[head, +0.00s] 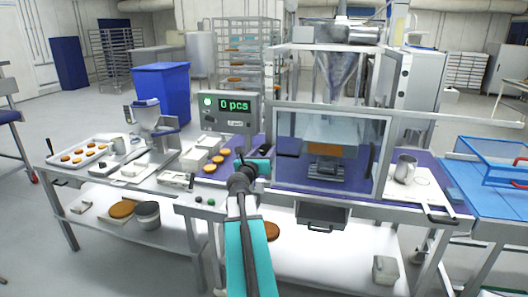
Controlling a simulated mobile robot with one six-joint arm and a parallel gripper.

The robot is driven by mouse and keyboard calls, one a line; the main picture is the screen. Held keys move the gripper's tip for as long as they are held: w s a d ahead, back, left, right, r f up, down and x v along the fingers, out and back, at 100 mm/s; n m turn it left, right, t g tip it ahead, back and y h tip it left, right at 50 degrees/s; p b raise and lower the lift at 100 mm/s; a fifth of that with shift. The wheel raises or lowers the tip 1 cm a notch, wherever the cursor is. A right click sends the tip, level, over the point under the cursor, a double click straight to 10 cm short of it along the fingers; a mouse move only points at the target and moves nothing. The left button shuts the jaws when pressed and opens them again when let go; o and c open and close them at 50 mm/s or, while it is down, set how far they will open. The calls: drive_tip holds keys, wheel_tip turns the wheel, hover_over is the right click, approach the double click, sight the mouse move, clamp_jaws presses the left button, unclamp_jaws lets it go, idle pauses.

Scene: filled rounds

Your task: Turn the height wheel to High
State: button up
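The filling machine has a steel cone hopper (335,72) above a clear-walled guard box (330,150). An orange-brown block (329,134) shows inside the box. I cannot make out the height wheel or any High mark on the machine. My arm reaches up from the bottom centre and ends in a dark joint and a teal piece in front of the box's left side. A dark shape (286,149) just beyond the teal piece may be my gripper. Its fingers are too small to tell apart, and I see nothing held.
A display box (229,111) reading "0 pcs" stands left of the guard box. Several filled rounds lie by it and on a tray (92,150) at far left. A metal jug (405,169) stands on a white board at right. A blue-railed crate (490,160) is at far right.

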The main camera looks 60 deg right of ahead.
drive_tip(key=shift+w+d+r, duration=0.1)
drive_tip(key=shift+w+d, duration=0.1)
drive_tip(key=shift+d, duration=0.1)
drive_tip(key=shift+a+f, duration=0.2)
drive_tip(key=shift+a, duration=0.1)
